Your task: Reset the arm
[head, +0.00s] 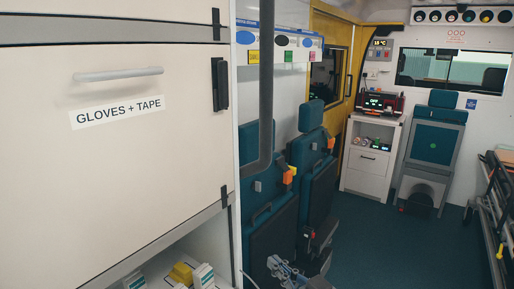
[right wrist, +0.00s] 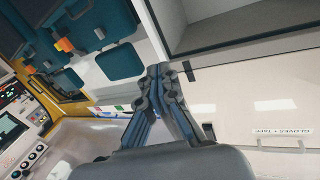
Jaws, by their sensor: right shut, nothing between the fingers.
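My right gripper (head: 277,264) shows at the bottom edge of the head view, in front of the folded teal seats. In the right wrist view my right gripper (right wrist: 162,75) has its dark fingers together and empty. It appears clear of the surfaces around it. My left gripper is not in view.
A white cabinet door (head: 130,170) labelled "GLOVES + TAPE" fills the left, with an open shelf holding small boxes (head: 182,273) below. Teal seats (head: 268,200) line the wall behind it. A stretcher (head: 492,200) stands at the right edge. The blue floor (head: 375,240) between is clear.

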